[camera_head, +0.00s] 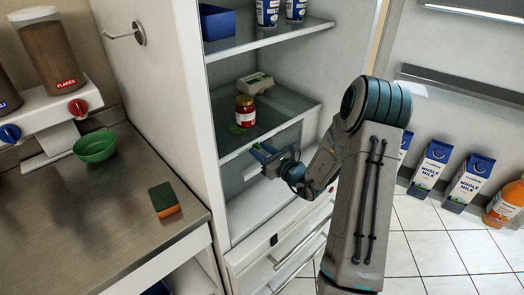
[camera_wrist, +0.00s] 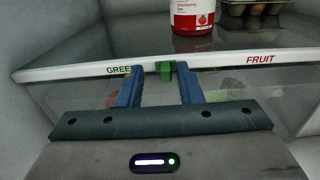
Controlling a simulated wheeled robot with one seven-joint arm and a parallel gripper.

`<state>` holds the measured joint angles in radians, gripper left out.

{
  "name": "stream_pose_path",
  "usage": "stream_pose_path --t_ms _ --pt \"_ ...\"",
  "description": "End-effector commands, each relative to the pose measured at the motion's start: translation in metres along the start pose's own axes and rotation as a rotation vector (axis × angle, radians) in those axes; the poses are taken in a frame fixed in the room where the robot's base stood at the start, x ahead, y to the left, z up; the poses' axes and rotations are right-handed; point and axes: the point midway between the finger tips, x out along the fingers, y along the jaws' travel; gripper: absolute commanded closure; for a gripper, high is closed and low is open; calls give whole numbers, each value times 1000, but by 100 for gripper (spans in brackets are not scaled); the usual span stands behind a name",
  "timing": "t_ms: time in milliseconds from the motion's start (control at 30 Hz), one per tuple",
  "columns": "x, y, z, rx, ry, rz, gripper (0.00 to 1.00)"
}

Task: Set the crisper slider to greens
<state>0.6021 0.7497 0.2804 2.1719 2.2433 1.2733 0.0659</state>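The crisper slider is a small green knob (camera_wrist: 165,70) on a white rail (camera_wrist: 220,62) along the shelf front in the wrist view. A GREENS label (camera_wrist: 118,70), partly covered by my left finger, is left of the knob; a FRUIT label (camera_wrist: 260,59) is further right. The knob sits between the labels, nearer GREENS. My gripper (camera_wrist: 160,78) is open, its blue fingers on either side of the knob with a visible gap on each side. In the head view my gripper (camera_head: 264,153) is at the fridge's lower shelf edge; the knob cannot be made out clearly there.
A red-labelled jam jar (camera_head: 245,111) and an egg carton (camera_head: 256,83) stand on the shelf above the rail. Milk cartons (camera_head: 432,166) and an orange bottle (camera_head: 505,201) are in the open door at right. A counter with a green bowl (camera_head: 95,146) is at left.

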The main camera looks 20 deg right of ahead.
Motion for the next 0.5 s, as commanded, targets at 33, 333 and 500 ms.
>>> stream_pose_path --t_ms 33,333,500 --pt "0 -1 0 0 0 -2 67" --pt "-24 -3 -1 -1 1 -7 67" --pt "-62 -2 -2 0 3 -7 67"
